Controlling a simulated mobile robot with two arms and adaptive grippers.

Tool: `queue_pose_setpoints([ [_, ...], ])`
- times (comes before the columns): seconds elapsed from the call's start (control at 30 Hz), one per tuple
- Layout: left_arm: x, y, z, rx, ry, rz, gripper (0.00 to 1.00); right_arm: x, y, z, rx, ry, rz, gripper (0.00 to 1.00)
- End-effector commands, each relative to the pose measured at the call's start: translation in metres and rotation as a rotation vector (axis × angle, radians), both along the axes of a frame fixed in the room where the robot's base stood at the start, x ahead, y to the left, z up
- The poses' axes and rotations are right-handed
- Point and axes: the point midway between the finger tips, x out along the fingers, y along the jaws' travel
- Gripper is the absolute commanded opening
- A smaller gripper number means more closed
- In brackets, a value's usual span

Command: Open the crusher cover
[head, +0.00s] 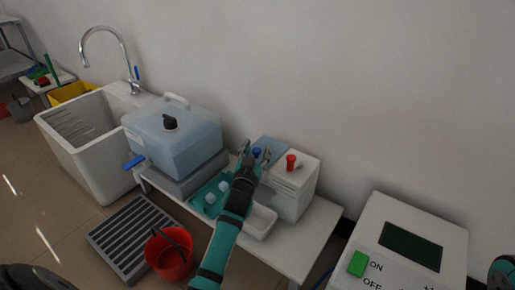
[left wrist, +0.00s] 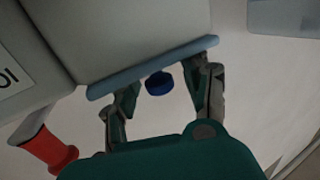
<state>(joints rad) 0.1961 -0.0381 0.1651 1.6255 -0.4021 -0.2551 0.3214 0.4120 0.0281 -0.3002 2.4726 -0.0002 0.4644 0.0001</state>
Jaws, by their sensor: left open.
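A translucent blue container (head: 180,140) with a black knob stands left of the gripper. A teal tray (head: 203,204) and white tray (head: 262,222) lie on the table (head: 318,235). A red bucket (head: 168,258) is on the floor. A control box (head: 400,240) stands right.

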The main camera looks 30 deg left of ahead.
Motion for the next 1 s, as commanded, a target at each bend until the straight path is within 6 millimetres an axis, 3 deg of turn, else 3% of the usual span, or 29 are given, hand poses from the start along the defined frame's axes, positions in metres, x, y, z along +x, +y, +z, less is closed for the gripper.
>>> queue_pose_setpoints([
  [0.2,0.0001,-0.0002,0.0003,0.0,0.0,0.0,0.45,-0.0006,0.0,0.0004,0.0,-0.001,0.0,0.29],
  [0.57,0.0,-0.0001,0.0,0.0,0.0,0.0,0.0,-0.0007,0.0,0.0003,0.001,-0.002,0.0,0.29],
  [1.0,-0.0004,0.0004,0.0007,0.001,0.005,-0.001,0.0,-0.001,-0.0002,0.0031,0.001,-0.004,0.001,0.29],
])
